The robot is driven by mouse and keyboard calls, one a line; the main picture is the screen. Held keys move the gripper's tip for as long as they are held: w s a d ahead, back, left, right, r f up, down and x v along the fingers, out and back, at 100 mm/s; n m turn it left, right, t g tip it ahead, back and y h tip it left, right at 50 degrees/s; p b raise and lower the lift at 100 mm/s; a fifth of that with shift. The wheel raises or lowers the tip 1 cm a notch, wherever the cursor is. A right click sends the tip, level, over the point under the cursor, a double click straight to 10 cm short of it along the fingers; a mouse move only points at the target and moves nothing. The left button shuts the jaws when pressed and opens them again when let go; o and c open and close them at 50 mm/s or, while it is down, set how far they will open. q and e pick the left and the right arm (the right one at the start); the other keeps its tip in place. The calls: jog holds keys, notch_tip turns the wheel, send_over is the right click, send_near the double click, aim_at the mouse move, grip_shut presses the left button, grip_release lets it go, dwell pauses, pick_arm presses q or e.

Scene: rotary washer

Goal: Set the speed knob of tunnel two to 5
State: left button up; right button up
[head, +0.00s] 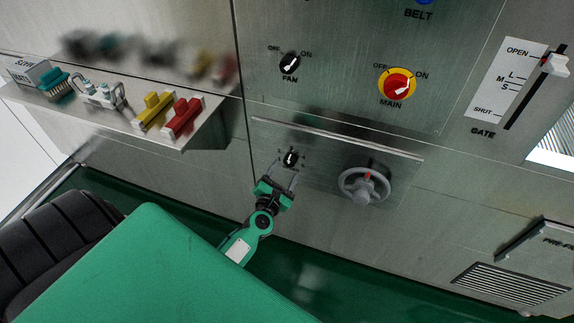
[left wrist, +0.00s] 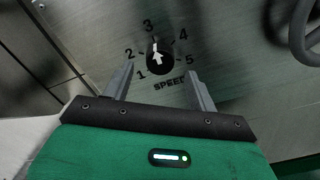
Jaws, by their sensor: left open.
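The speed knob (head: 290,159) is a small black knob with a white pointer on the metal panel, below the FAN switch in the head view. In the left wrist view the speed knob (left wrist: 160,57) sits in a dial numbered 1 to 5, labelled SPEED, and its pointer points up at about 3. My left gripper (head: 283,178) is open just below the knob, with its fingers towards the panel. In the left wrist view the left gripper (left wrist: 159,68) has one finger on each side of the knob, with a gap to each. No tunnel number is readable. My right gripper is not in view.
A grey handwheel (head: 365,187) stands out from the panel right of the knob. A thin ledge (head: 340,136) runs above both. A red and yellow MAIN switch (head: 397,84) and a GATE slider (head: 555,64) are higher up. A shelf (head: 205,127) with brushes and blocks juts out at left.

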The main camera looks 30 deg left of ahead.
aim_at(288, 164)
pick_arm(q)
jog(key=shift+x, duration=1.65)
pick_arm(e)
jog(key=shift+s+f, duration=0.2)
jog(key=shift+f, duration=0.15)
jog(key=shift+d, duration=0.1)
pick_arm(q)
jog(key=c, duration=1)
